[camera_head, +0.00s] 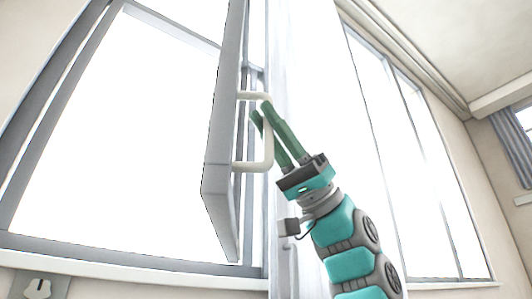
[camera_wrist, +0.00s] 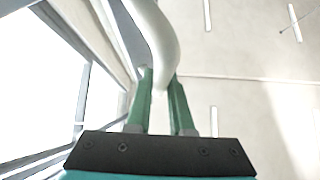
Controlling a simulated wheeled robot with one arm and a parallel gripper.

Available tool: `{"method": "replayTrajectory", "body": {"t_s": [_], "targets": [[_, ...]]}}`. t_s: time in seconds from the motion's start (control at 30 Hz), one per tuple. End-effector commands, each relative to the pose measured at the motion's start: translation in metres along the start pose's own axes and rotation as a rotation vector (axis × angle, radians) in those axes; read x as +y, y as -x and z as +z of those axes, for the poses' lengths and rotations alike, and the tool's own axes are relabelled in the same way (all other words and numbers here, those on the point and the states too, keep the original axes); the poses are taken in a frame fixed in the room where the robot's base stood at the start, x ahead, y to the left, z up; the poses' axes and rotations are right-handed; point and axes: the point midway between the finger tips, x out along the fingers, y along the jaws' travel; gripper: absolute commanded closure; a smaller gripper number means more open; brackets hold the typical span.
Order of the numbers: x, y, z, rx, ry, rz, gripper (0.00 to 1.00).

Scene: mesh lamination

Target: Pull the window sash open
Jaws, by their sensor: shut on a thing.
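The window sash (camera_head: 222,175) is grey-framed and stands swung out from the window frame (camera_head: 130,258), seen nearly edge-on in the head view. A cream, U-shaped handle (camera_head: 268,150) is fixed to its right side. My gripper (camera_head: 262,112) is at the upper part of the handle, its green fingers shut on it. In the wrist view the pale handle (camera_wrist: 155,45) runs down between the two fingers (camera_wrist: 160,85). The exact contact is partly hidden by the fingers.
A bright opening shows left of the sash. Another window (camera_head: 400,150) and a wall stand to the right. A white sill (camera_head: 120,277) runs below, and a grey-blue curtain (camera_head: 512,145) hangs at the far right.

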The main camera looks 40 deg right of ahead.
Motion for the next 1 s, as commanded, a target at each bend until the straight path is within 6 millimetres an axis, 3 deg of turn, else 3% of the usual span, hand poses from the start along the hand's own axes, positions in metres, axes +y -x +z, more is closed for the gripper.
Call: {"method": "replayTrajectory", "body": {"t_s": [0.1, 0.13, 0.4, 0.73, 1.0], "targets": [[-0.001, -0.001, -0.002, 0.003, 0.001, -0.001, 1.00], [-0.001, -0.001, -0.002, 0.003, 0.001, -0.001, 0.79], [0.000, -0.001, -0.001, 0.001, 0.000, 0.000, 0.50], [0.000, 0.003, 0.000, 0.001, 0.000, 0.000, 0.50], [0.000, 0.035, 0.001, 0.002, 0.000, -0.001, 0.50]]}}
